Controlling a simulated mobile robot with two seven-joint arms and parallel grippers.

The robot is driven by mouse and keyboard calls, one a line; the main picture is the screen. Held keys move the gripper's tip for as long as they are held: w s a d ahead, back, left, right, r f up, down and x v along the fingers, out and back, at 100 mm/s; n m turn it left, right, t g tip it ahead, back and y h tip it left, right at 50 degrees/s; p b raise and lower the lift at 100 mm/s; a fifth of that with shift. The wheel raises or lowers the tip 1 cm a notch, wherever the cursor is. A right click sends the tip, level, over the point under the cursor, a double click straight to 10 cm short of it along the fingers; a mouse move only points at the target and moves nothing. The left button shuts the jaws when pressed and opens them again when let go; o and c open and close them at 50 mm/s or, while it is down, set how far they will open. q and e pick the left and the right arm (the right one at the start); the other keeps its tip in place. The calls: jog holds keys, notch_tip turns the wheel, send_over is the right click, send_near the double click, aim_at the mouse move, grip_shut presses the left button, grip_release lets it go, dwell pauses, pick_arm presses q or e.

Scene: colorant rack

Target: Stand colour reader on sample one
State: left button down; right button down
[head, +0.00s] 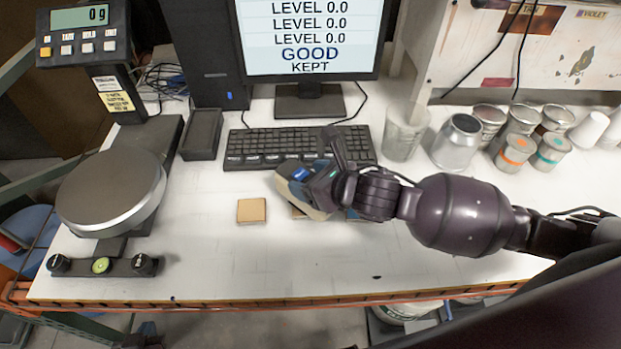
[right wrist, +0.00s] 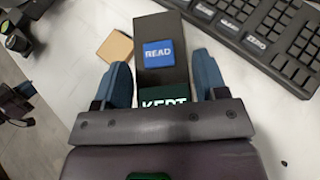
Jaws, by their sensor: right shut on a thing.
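The colour reader (head: 299,174) is a dark block with a blue button, in my right gripper (head: 312,186) above the table's middle. In the right wrist view the reader (right wrist: 163,75) sits between the two blue fingers, with a READ button and a screen showing KEPT. A tan square sample (head: 251,210) lies flat to the left of the reader, apart from it; it also shows in the right wrist view (right wrist: 115,47). Another tan edge (head: 298,213) shows below the gripper, mostly hidden. What seems my left gripper (head: 142,338) is low at the bottom edge, its fingers unclear.
A keyboard (head: 255,149) lies just behind the reader. The monitor (head: 310,40) shows LEVEL 0.0, GOOD and KEPT. A scale (head: 112,190) reading 0 g stands left. Several cans (head: 457,143) and a clear cup (head: 404,135) stand right. The table front is mostly clear.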

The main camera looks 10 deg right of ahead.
jog(key=shift+f, duration=0.25)
jog(key=shift+f, duration=0.1)
jog(key=shift+c, duration=0.8)
grip_release()
jog(key=shift+f, duration=0.1)
jog(key=shift+r, duration=0.2)
pick_arm(q)
jog(key=shift+w+f+b, duration=0.1)
jog(key=shift+w+b, duration=0.1)
jog(key=shift+b, duration=0.3)
pick_arm(e)
jog(key=v, duration=1.2)
pick_arm(q)
jog(key=shift+s+f, duration=0.1)
pick_arm(e)
jog(key=shift+s+f, duration=0.1)
jog(key=shift+f, duration=0.05)
